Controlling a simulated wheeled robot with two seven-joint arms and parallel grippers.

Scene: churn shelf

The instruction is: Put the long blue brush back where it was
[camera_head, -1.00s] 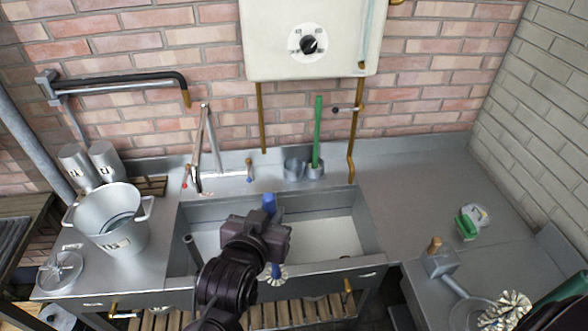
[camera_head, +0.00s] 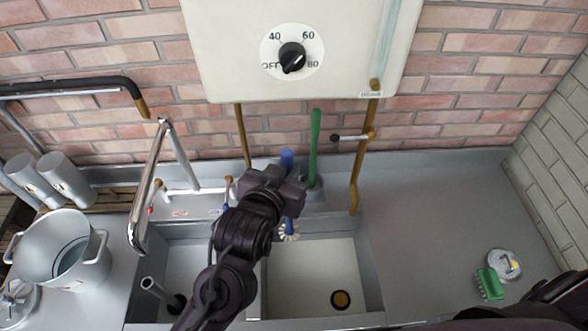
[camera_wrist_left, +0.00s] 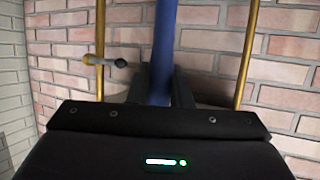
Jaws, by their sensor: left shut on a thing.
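My left gripper (camera_head: 289,187) is shut on the handle of the long blue brush (camera_head: 288,160). The brush is held upright, with its pale bristle head (camera_head: 289,232) hanging down near the back edge of the sink. In the left wrist view the blue handle (camera_wrist_left: 164,40) stands between the dark fingers. Just behind and right of my gripper, a green brush (camera_head: 314,140) stands in a metal cup (camera_head: 314,190). Any cup directly behind my gripper is hidden by it. My right gripper is not in view.
A chrome faucet (camera_head: 158,165) stands left of my arm, over the two-basin sink (camera_head: 315,270). A brass pipe (camera_head: 357,170) runs right of the green brush, under the white heater (camera_head: 225,60). A pot (camera_head: 60,250) stands left. A green scrubber (camera_head: 489,284) lies right.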

